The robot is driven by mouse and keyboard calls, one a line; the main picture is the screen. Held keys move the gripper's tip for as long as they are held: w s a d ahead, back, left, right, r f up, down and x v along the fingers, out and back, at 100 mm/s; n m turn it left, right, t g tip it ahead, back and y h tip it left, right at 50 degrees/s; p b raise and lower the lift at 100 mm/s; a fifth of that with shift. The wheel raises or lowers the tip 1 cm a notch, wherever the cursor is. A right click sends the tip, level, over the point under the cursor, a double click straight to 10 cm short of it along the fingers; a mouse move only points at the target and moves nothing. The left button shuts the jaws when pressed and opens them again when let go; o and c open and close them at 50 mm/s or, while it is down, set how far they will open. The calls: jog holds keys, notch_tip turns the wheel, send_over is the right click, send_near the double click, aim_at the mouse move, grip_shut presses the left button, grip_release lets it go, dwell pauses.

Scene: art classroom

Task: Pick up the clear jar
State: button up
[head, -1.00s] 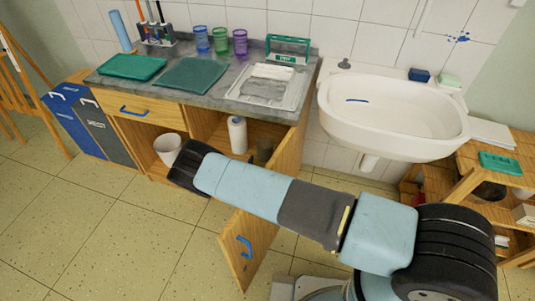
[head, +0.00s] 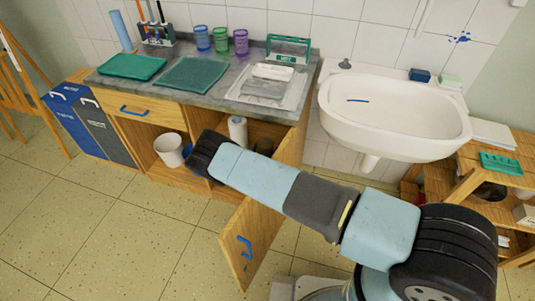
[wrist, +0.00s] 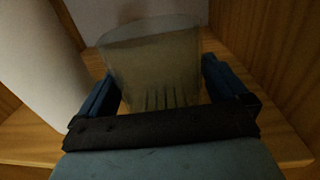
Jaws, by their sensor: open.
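The clear jar (wrist: 150,62) stands upright on the cabinet's wooden floor in the wrist view, grey and see-through, with a wide round rim. My gripper (wrist: 160,75) is open, with one blue finger on either side of the jar's lower part. I cannot tell whether either finger touches the glass. In the head view the jar (head: 264,146) is a dim shape in the open cabinet, partly behind my arm.
A white paper roll (wrist: 38,70) stands close at the jar's left. Wooden cabinet walls (wrist: 265,45) close in at the right. The cabinet door (head: 250,240) hangs open below my arm. A white bucket (head: 169,150) sits in the left compartment.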

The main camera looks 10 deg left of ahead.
jog(key=c, duration=0.9)
jog(key=shift+r, duration=0.1)
